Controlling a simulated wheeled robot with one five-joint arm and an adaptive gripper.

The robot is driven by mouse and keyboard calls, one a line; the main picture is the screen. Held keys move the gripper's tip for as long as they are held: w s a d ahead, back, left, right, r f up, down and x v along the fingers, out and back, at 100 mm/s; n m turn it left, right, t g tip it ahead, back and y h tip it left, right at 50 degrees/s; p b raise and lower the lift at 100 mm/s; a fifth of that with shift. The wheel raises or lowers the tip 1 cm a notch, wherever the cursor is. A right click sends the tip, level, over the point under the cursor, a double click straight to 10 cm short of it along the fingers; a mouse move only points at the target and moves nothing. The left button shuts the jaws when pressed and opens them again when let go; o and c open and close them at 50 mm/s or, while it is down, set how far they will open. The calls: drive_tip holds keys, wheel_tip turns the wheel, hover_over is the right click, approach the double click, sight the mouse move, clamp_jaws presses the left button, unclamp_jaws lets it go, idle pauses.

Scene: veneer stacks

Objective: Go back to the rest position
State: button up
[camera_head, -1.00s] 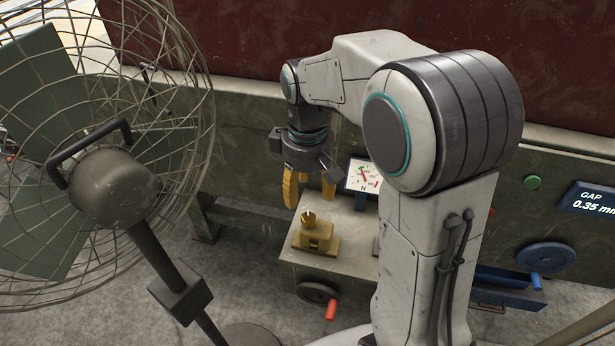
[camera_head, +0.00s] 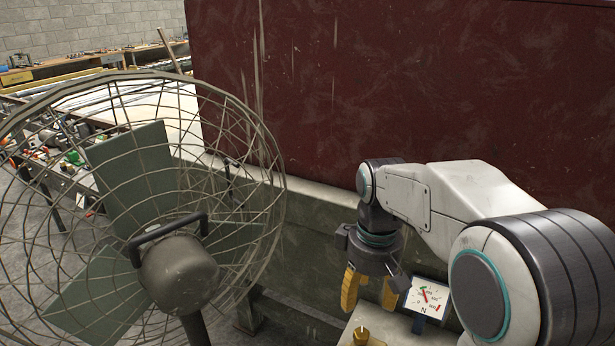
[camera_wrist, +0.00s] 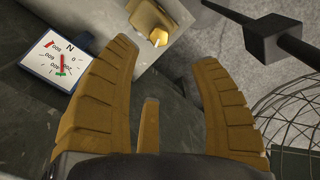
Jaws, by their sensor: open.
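My gripper (camera_head: 370,290) hangs from my bent arm with its yellow fingers spread apart. It points down, with nothing between the fingers. A brass fixture (camera_wrist: 152,22) sits on the pale bench plate beyond the fingertips. In the head view only the top of the brass fixture (camera_head: 361,336) shows at the bottom edge. A white dial gauge marked N (camera_head: 428,298) stands right of the fingers, and it shows at the upper left of the wrist view (camera_wrist: 56,62).
A large caged fan (camera_head: 180,275) stands close on the left, and its cage also shows at the right of the wrist view (camera_wrist: 296,110). A dark red panel (camera_head: 400,80) rises behind my arm. Cluttered benches (camera_head: 60,70) lie at the back left.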

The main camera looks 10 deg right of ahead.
drive_tip(key=s+f+m, duration=0.3)
drive_tip(key=f+m, duration=0.1)
drive_tip(key=s+d+r+t, duration=0.1)
drive_tip(key=s+r+t, duration=0.1)
drive_tip(key=s, duration=0.4)
drive_tip(key=s+r+t, duration=0.2)
drive_tip(key=s, duration=0.5)
drive_tip(key=shift+s+d+m, duration=0.25)
drive_tip(key=shift+d+m, duration=0.1)
drive_tip(key=shift+m, duration=0.05)
drive_tip(key=shift+d, duration=0.1)
idle(1.1)
